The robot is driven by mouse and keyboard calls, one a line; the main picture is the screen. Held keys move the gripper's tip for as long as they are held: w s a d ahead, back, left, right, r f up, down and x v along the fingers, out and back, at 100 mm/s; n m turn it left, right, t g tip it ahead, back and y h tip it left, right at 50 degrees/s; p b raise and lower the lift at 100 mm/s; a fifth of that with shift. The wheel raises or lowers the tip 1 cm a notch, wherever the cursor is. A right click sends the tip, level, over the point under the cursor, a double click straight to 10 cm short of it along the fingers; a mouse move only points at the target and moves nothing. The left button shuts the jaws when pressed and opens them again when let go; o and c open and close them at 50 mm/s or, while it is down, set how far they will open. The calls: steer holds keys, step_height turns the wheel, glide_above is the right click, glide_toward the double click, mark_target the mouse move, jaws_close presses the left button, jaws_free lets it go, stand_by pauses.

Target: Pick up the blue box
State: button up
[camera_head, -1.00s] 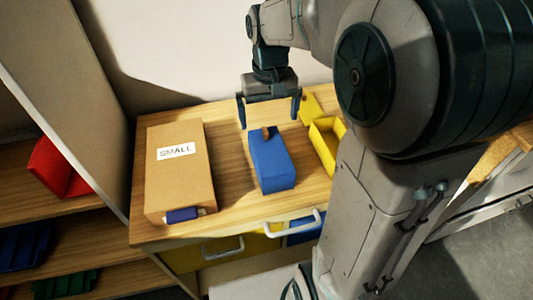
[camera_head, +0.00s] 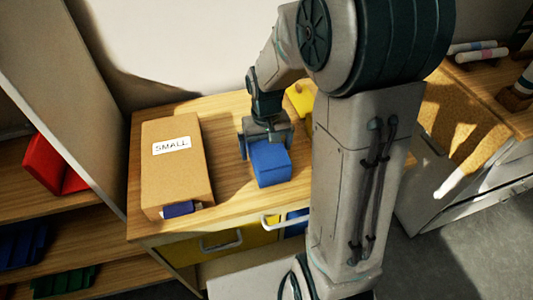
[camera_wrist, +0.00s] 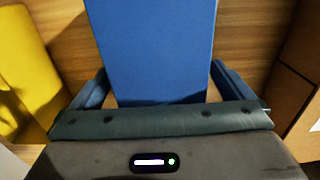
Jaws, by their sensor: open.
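The blue box (camera_head: 270,163) lies on the wooden table top, to the right of the cardboard box. My gripper (camera_head: 266,138) is low over the far part of the blue box and hides that part in the head view. In the wrist view the blue box (camera_wrist: 152,45) passes between my two fingers (camera_wrist: 157,85), one on each side. The gripper is open, with a narrow gap visible beside the box. I cannot tell whether either finger touches it.
A cardboard box (camera_head: 176,175) marked SMALL stands at the left, with a small dark blue item (camera_head: 180,209) at its front. A yellow bin (camera_wrist: 25,65) is beside the blue box, mostly hidden by my arm in the head view. Drawer handles (camera_head: 220,242) are below the table edge.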

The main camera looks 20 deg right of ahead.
steer(key=c, duration=1)
steer(key=shift+c, duration=0.2)
steer(key=shift+r, duration=0.1)
